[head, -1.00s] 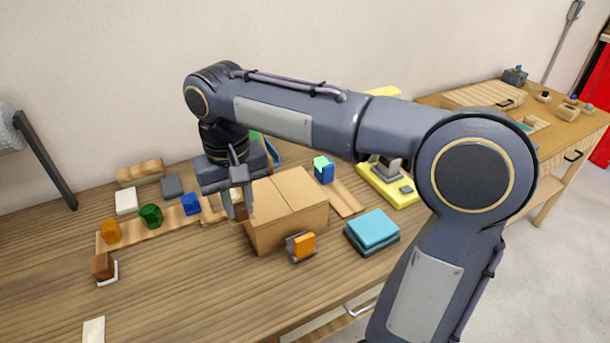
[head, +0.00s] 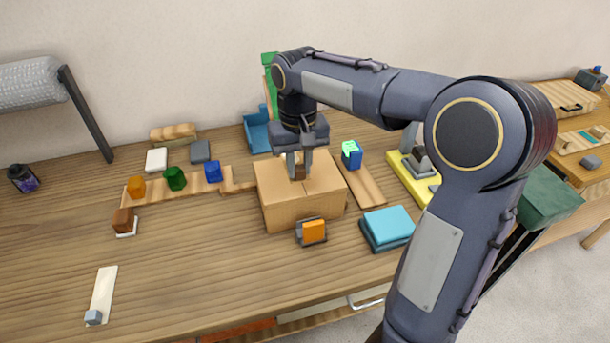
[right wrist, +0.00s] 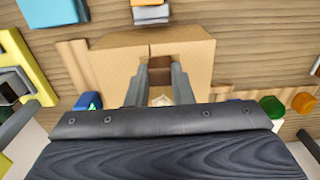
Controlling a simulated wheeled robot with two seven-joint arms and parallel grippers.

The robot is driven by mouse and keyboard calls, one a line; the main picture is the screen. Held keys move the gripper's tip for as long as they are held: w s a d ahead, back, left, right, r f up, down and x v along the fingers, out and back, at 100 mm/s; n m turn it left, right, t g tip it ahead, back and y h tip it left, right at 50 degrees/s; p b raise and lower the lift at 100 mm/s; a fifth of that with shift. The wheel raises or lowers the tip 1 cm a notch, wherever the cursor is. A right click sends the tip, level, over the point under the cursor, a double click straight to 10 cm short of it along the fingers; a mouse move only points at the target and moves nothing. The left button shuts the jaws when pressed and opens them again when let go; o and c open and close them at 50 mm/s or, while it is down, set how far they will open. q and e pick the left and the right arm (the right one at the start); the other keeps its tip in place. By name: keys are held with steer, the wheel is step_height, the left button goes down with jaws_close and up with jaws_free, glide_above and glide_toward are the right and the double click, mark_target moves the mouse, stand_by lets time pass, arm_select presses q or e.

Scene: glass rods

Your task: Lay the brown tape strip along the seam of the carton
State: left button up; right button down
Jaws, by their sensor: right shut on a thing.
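The carton (head: 280,212) stands closed on the wooden table, its top seam running from the near edge toward the back. My right gripper (head: 299,172) is over the middle of the carton top, pointing down. It is shut on a small brown piece, which I take to be the brown tape strip (right wrist: 172,62). In the right wrist view the piece sits between the fingertips (right wrist: 160,80), in line with the seam. I cannot tell whether it touches the carton. The fingers and wrist hide part of the top. My left gripper is not in view.
An orange block in a dark holder (head: 313,231) stands close before the carton. Teal folded pads (head: 388,226) lie to the right. A wooden strip with orange, green (head: 175,178) and blue blocks is on the left. The table's front left is mostly clear.

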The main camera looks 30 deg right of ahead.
mark_target(305, 179)
steer(key=shift+w+d+f, duration=0.2)
steer(key=shift+d+f, duration=0.35)
steer(key=shift+f, duration=0.15)
steer(key=shift+w+d+f, duration=0.1)
steer(key=shift+d+f, duration=0.1)
steer(key=shift+f, duration=0.8)
steer(key=shift+w+d+f, duration=0.1)
steer(key=shift+d+f, duration=0.05)
steer(key=shift+f, duration=0.85)
steer(key=shift+f, duration=0.2)
steer(key=c, duration=1.3)
jaws_free()
steer(key=shift+r, duration=0.1)
